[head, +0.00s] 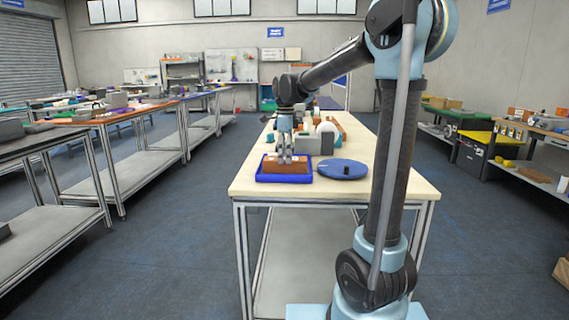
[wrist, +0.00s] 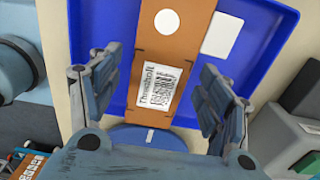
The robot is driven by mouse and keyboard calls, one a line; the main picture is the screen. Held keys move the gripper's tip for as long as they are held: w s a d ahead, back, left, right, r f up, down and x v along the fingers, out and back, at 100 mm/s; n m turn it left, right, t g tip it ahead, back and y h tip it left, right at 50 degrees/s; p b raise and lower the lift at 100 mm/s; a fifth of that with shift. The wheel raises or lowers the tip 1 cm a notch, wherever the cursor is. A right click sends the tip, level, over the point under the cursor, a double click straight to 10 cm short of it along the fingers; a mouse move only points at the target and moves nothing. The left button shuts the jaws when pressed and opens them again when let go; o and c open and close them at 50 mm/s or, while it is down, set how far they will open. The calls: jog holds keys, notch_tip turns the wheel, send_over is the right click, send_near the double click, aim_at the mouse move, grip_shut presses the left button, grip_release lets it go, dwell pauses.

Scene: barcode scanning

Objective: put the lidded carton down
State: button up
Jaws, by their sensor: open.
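The lidded carton (head: 287,168) is a brown box lying in the blue tray (head: 285,180) at the near end of the table. In the wrist view the carton (wrist: 180,45) shows a white barcode label and a white round spot. My gripper (wrist: 157,78) is open above it, with one finger on each side and visible gaps between the fingers and the carton. In the head view my gripper (head: 285,157) is just over the carton and hides part of it. The tray (wrist: 262,40) also shows in the wrist view.
A blue round disc (head: 343,169) lies right of the tray. A grey box-shaped device (head: 313,144) stands behind it, with several other items farther back on the table (head: 400,186). A white patch (wrist: 221,35) shows in the tray beside the carton.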

notch_tip(320, 180, up, 9)
dwell(0.4)
